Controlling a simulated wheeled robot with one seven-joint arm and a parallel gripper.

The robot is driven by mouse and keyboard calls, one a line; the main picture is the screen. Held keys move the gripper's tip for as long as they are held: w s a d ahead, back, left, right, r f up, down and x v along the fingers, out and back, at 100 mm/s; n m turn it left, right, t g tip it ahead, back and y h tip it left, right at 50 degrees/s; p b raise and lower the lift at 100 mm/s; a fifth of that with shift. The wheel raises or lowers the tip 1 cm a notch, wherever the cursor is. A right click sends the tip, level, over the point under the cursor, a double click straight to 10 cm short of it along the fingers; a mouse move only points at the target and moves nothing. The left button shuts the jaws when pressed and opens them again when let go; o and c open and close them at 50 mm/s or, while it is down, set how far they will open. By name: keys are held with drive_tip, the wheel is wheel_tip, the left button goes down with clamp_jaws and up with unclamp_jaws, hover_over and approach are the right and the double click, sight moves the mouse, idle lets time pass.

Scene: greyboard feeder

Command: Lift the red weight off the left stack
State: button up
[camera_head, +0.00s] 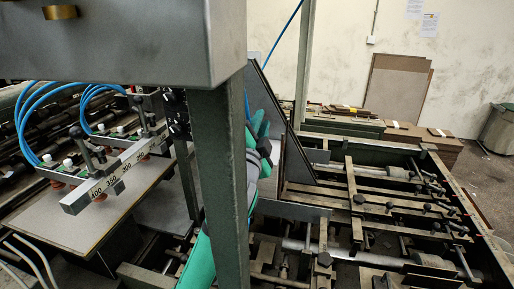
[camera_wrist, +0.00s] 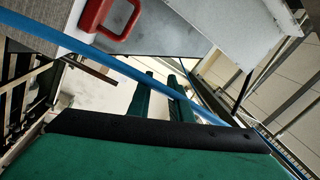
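A red, handle-shaped thing (camera_wrist: 108,18) shows at the top left of the wrist view against a pale grey surface. I cannot tell whether it is the red weight. No red weight is clear in the head view. A flat grey board (camera_head: 75,225) lies at the left, under a bar with numbers; I cannot tell if it belongs to the left stack. My gripper (camera_head: 265,150) is partly hidden behind a green post in the head view. My green and black wrist part fills the bottom of the wrist view.
The dark green post (camera_head: 222,190) and grey box (camera_head: 120,40) stand close in front. A slanted grey plate (camera_head: 290,130) is beside my arm. Machine rails (camera_head: 355,205) fill the right. A blue hose (camera_wrist: 130,70) crosses the wrist view.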

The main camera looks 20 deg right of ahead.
drive_tip(key=shift+w+d+f+m+g+y, duration=0.4)
drive_tip(key=shift+w+f+y, duration=0.65)
drive_tip(key=shift+w+f, duration=0.7)
drive_tip(key=shift+w+d+f+m+g+y, duration=0.15)
drive_tip(key=shift+w+f+m+g+y, duration=0.4)
drive_tip(key=shift+w+f+y, duration=1.2)
drive_tip(key=shift+w+d+f+m+g+y, duration=0.35)
drive_tip(key=shift+w+f+m, duration=0.5)
drive_tip(key=shift+w, duration=1.7)
drive_tip(key=shift+f, duration=0.2)
clamp_jaws()
